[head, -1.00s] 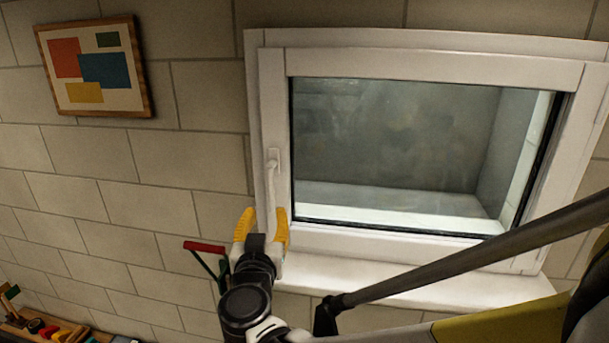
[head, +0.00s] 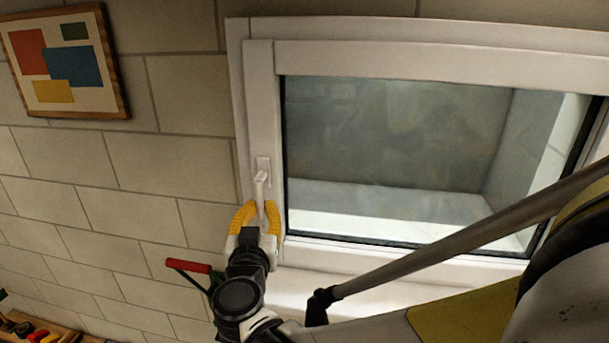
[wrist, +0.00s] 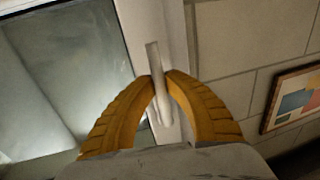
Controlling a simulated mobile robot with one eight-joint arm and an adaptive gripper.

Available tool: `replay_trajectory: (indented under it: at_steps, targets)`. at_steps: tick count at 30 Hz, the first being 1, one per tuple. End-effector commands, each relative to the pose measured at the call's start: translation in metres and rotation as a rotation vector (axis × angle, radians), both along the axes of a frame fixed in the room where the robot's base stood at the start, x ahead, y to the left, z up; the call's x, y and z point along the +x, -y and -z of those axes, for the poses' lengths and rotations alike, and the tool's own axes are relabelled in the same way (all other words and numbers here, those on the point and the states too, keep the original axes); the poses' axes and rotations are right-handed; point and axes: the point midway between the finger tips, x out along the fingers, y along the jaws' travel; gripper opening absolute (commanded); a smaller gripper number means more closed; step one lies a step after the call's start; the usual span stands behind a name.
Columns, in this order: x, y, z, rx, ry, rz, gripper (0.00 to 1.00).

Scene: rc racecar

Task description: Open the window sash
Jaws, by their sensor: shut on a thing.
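The white window sash (head: 259,110) holds a dark glass pane and sits in its white outer frame (head: 237,90). I cannot tell whether there is any gap between them. The white handle (head: 261,183) is on the sash's left side and hangs down; in the wrist view the handle (wrist: 153,60) stands between my fingers. My gripper (head: 260,206), with yellow ribbed fingers, is shut on the handle's lower part. In the wrist view the fingertips (wrist: 160,78) meet at the handle from both sides.
A pale sill (head: 300,285) runs below the window. A framed picture (head: 66,62) hangs on the block wall to the left. A red-handled tool (head: 188,266) is left of my wrist. A wooden tray (head: 40,332) with coloured items is at the lower left.

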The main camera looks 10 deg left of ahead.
Motion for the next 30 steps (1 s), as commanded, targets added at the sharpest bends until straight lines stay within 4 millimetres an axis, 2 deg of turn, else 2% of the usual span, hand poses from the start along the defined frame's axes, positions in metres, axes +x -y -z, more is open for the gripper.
replay_trajectory:
  at_steps: [14,20,30]
  targets:
    - [0.000,0.004,0.001,-0.051,-0.006,0.000,0.00]
    - [-0.001,0.012,0.000,-0.173,-0.016,0.000,0.00]
    - [-0.002,0.032,-0.008,-0.484,-0.041,0.001,0.00]
